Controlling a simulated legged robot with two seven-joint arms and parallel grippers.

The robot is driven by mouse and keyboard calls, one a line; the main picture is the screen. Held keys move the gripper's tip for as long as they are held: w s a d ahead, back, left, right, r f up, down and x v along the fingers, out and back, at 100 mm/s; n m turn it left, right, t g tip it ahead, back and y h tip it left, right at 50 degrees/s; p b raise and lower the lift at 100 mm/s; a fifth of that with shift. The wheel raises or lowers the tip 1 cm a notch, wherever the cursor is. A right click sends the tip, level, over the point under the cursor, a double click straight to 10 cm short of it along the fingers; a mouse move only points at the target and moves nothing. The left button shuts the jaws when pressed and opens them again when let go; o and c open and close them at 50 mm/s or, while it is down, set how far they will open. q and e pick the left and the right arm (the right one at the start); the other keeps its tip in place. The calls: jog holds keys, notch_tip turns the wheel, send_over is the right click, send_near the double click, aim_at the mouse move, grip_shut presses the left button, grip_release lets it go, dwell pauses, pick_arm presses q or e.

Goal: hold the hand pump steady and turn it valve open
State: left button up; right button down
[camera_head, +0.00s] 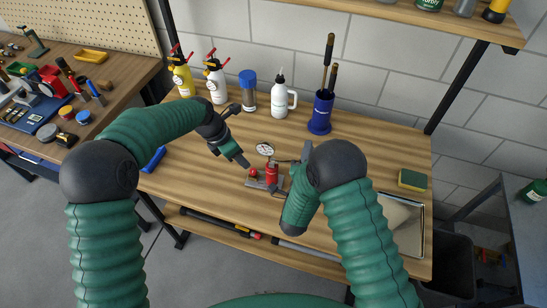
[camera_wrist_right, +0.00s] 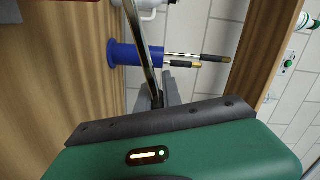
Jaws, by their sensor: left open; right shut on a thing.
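The hand pump stands on the table, with a red body (camera_head: 271,174), a grey base (camera_head: 262,186), a round white gauge (camera_head: 265,149) and a small red knob (camera_head: 253,173) on its left side. My left gripper (camera_head: 240,137) is open and empty, above and left of the pump, with one finger near the gauge and knob. My right gripper (camera_head: 292,168) is at the pump's right side, partly hidden by my arm. In the right wrist view its fingers (camera_wrist_right: 162,92) are shut around a metal rod (camera_wrist_right: 143,45), which appears to be the pump's handle.
Behind stand a yellow bottle (camera_head: 181,77), white bottles (camera_head: 281,98), a blue-capped jar (camera_head: 248,92) and a blue holder (camera_head: 320,112) with rods. A sponge (camera_head: 412,180) and a tray (camera_head: 423,230) are at right.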

aim_at(252, 170)
pick_arm(q)
jog(key=w+a+r+m+g, duration=0.2)
jog(key=w+m+g, duration=0.1)
jog(key=m, duration=0.6)
jog(key=shift+h, duration=0.4)
jog(key=x, duration=1.2)
jog(key=shift+d, duration=0.15)
jog(key=shift+r, duration=0.1)
jog(key=shift+c, duration=0.2)
jog(key=shift+w, duration=0.1)
grip_shut()
